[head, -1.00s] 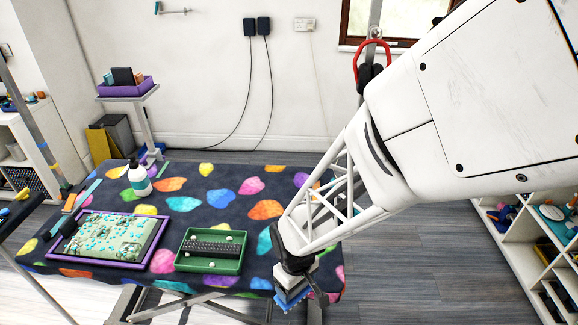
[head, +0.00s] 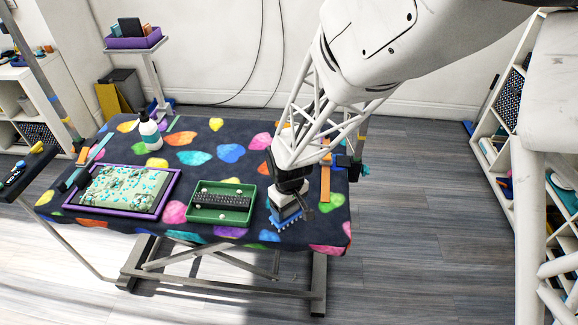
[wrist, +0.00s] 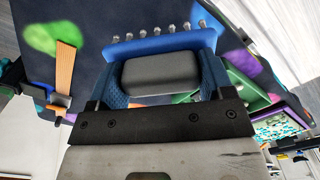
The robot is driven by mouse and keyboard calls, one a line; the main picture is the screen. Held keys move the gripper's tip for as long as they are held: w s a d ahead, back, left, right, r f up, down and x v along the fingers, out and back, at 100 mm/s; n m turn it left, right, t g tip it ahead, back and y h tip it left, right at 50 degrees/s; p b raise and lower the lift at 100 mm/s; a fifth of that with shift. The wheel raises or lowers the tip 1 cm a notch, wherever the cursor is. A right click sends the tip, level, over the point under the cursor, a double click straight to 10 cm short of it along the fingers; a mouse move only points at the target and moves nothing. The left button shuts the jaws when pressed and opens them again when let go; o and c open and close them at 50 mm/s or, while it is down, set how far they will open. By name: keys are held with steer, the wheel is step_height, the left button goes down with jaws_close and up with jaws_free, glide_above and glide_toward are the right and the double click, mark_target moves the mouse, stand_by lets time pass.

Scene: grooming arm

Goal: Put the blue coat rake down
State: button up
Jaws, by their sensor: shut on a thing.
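The blue coat rake (wrist: 165,45) is held in my gripper (wrist: 165,85) in the wrist view. Its row of metal pins points away from the gripper, toward the dark patterned table cover. In the head view the blue rake (head: 286,221) shows as a small blue edge under my gripper (head: 290,190), at the front right part of the table (head: 232,152). My gripper is shut on the rake, and the fingers hide part of it. I cannot tell whether the rake touches the cover.
A green tray (head: 221,216) with a dark brush stands just left of my gripper. A purple-rimmed tray (head: 170,190) lies farther left. A white bottle (head: 149,133) stands behind it. An orange strip (head: 325,184) lies right of my gripper. Some cover behind the green tray is clear.

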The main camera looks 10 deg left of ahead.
steer(key=shift+w+a+f, duration=0.1)
steer(key=shift+w+a, duration=0.25)
steer(key=shift+w, duration=0.45)
steer(key=shift+w+a+f, duration=0.1)
steer(key=shift+w+a, duration=0.3)
steer(key=shift+w, duration=0.35)
steer(key=shift+w+a, duration=0.35)
steer(key=shift+w, duration=0.45)
steer(key=shift+f, duration=1.75)
steer(key=shift+f, duration=0.1)
steer(key=o, duration=0.8)
steer(key=shift+o, duration=0.2)
step_height(320, 180, up, 12)
